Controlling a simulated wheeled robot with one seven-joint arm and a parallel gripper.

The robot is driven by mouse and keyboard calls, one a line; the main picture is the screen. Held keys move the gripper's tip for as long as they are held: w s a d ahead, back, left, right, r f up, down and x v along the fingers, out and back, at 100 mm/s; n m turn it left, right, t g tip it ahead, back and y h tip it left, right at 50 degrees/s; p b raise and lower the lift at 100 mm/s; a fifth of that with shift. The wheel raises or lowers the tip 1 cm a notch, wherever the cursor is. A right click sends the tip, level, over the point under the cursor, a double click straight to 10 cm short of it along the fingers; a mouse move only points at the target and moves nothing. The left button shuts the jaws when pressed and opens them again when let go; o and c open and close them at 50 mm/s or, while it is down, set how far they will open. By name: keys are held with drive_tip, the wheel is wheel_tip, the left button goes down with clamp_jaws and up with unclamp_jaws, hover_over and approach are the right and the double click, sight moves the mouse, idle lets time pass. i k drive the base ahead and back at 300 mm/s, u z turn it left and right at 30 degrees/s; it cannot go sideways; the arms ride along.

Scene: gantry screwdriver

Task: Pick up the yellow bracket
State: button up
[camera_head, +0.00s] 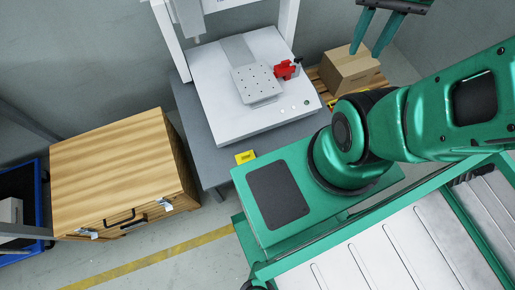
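A small flat yellow piece (245,157) with dark marks lies at the front edge of the grey table, left of my green base. I cannot tell whether it is the yellow bracket or a label. My gripper (366,52) is at the top right, its two green fingers apart with nothing between them. It is far from the yellow piece, up and to the right. No other clear yellow bracket shows.
A white gantry machine (235,118) with a perforated plate (257,84) and a red clamp (286,70) stands on the grey table (190,118). A wooden cabinet (115,160) is at left. A cardboard box (349,70) sits on a pallet behind my arm.

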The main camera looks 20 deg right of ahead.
sight(246, 157)
drive_tip(key=z, duration=0.2)
drive_tip(key=k, duration=2.35)
drive_tip(key=u, duration=0.65)
drive_tip(key=i, duration=0.95)
drive_tip(key=u, duration=0.05)
